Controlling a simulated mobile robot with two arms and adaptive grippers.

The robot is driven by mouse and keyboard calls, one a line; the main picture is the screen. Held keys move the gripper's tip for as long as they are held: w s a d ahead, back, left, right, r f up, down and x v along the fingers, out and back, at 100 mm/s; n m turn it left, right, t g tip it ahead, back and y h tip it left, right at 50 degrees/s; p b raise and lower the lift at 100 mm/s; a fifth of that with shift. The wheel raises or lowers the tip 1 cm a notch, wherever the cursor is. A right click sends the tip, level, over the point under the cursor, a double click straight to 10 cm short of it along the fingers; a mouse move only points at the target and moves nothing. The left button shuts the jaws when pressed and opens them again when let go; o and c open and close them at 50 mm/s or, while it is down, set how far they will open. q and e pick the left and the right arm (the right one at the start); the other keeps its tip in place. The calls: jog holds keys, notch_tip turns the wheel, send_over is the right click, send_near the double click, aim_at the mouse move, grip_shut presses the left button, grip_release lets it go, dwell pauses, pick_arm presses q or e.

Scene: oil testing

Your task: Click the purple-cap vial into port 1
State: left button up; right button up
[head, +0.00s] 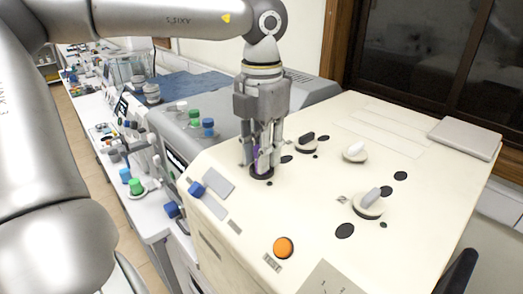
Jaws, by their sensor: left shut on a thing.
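My left gripper (260,155) points straight down over the cream-coloured machine (310,225). It is shut on the purple-cap vial (256,160), of which a narrow purple strip shows between the fingers. The vial is upright over a dark round port (262,172) near the machine's left side. The fingers hide most of the vial, and I cannot tell how deep its lower end sits in the port. My right gripper is not in view.
Knobs (306,143), (354,152) and (369,203) stand on the machine top right of the gripper. An orange button (283,247) is near the front. A blue-capped piece (196,189) is at the left edge. Several capped vials (208,128) stand on the grey unit behind.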

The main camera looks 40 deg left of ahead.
pick_arm(q)
jog(key=shift+f+b, duration=0.4)
jog(key=shift+f, duration=0.05)
dwell(0.5)
jog(key=o, duration=1.1)
jog(key=shift+c, duration=0.2)
notch_tip(320, 180, up, 12)
